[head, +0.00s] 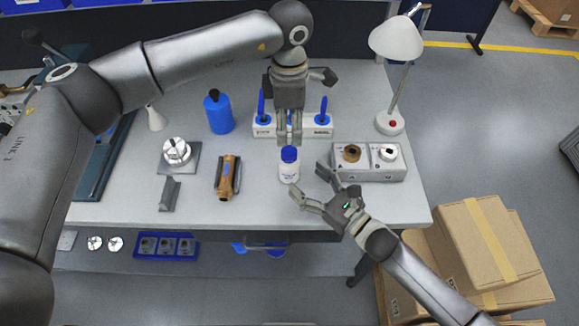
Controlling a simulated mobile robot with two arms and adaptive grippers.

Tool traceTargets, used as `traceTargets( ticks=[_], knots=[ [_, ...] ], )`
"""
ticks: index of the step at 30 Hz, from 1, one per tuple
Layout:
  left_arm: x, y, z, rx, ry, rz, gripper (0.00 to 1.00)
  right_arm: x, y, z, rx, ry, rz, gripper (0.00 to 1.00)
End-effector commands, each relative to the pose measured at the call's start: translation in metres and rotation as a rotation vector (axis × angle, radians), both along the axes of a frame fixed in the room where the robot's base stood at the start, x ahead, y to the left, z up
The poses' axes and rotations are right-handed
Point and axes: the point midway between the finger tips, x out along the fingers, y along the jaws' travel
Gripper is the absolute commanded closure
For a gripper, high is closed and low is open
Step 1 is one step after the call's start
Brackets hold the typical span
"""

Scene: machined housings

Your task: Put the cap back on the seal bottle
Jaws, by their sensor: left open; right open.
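The seal bottle (289,172) is a small white bottle with a dark label, standing upright near the front middle of the bench. Its blue cap (289,154) shows on top of the bottle; I cannot tell whether it is fully seated. My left gripper (290,142) points down just above and behind the cap, its fingers open and close to it. My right gripper (307,181) is open at the bottle's right side, fingers spread towards it. It appears apart from the bottle and holds nothing.
A white rack (263,131) with blue-handled tools stands behind the bottle. A grey fixture block (368,175) is to the right, below a lamp (390,123).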

Motion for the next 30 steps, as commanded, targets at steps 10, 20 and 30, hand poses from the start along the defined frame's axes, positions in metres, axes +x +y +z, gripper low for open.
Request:
traceTargets(
  ticks=[10,20,30],
  knots=[
    [0.0,0.0,0.0,0.0,0.0,-0.001,0.49,0.041,0.04,0.001,0.0,0.0,0.001,0.27],
    [0.0,-0.001,0.0,-0.001,0.0,-0.001,0.49,0.048,0.047,0.0,-0.002,0.001,0.002,0.27],
    [0.0,-0.001,0.0,-0.001,0.0,-0.001,0.49,0.047,0.047,0.001,-0.001,0.0,0.002,0.53]
  ],
)
